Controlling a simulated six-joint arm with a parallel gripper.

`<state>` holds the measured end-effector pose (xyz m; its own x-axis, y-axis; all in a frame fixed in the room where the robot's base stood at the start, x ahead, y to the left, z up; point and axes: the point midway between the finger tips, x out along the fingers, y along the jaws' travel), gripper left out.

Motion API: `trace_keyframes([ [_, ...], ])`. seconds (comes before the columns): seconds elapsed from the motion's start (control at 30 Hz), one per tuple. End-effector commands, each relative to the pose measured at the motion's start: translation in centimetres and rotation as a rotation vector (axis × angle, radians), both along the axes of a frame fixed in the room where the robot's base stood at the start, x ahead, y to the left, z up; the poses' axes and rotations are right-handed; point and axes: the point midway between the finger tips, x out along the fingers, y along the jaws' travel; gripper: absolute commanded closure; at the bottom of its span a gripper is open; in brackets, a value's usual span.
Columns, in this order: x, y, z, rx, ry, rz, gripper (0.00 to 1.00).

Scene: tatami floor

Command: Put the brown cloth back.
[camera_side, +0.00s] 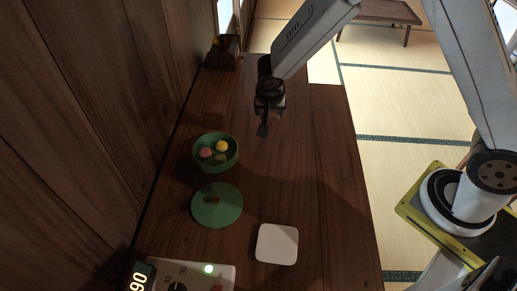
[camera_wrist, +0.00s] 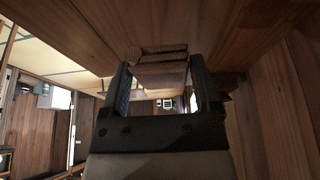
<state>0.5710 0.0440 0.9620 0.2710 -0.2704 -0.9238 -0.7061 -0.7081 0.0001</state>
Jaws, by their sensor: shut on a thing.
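My gripper (camera_side: 268,112) hangs over the far part of the dark wooden table. In the wrist view my gripper (camera_wrist: 160,70) is shut on a folded, layered brown cloth (camera_wrist: 161,55), which sits between the two fingertips. The cloth's layers stick out past the fingertips. In the side view the cloth is too small and dark to make out clearly at the gripper. How far the cloth is above the tabletop cannot be told.
A dark brown box (camera_side: 222,52) stands at the table's far left corner by the wall. A green bowl (camera_side: 201,162) holds coloured balls. A round green lid (camera_side: 216,215) and a white square tile (camera_side: 277,244) lie nearer. A device (camera_side: 215,282) stands in front. The table's right side is clear.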

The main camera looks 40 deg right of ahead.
Motion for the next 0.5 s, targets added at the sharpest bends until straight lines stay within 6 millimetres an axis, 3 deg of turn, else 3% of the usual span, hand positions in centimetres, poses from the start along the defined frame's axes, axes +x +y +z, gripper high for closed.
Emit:
trace_keyframes([
  [0.27, 0.7, 0.1, -0.4, 0.0, 0.0, -0.001, 0.75],
  [0.5, 3.3, 0.3, -1.5, 0.0, 0.0, -0.001, 0.75],
])
